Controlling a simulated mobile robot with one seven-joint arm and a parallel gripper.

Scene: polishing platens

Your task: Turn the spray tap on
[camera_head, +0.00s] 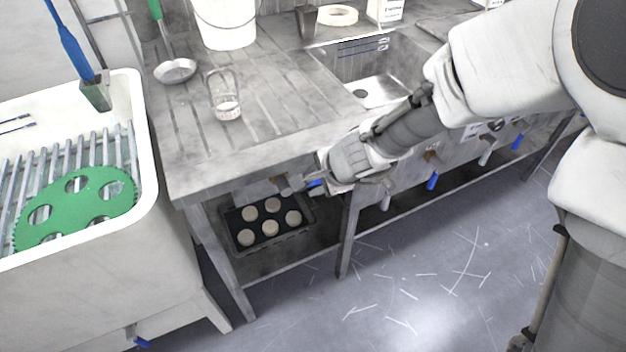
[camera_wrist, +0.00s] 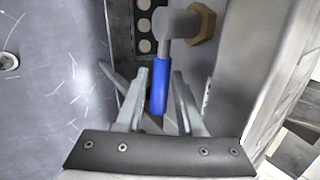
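The tap in front of my gripper has a blue lever (camera_wrist: 159,85), a grey body (camera_wrist: 176,24) and a brass nut (camera_wrist: 203,22). In the wrist view the lever hangs down between the two fingers of my gripper (camera_wrist: 160,78). The fingers are apart, with a gap on the lever's right side; I cannot tell whether the left finger touches it. In the head view my gripper (camera_head: 298,186) is under the front edge of the steel counter, with a bit of the blue lever (camera_head: 316,183) showing. My arm hides most of this tap.
More blue-handled taps (camera_head: 433,181) (camera_head: 518,141) line the counter front to the right. A black tray (camera_head: 229,233) with several pale discs lies on the lower shelf. A counter leg (camera_head: 347,232) stands close below my gripper. A white basin (camera_head: 150,165) is at left; floor in front is clear.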

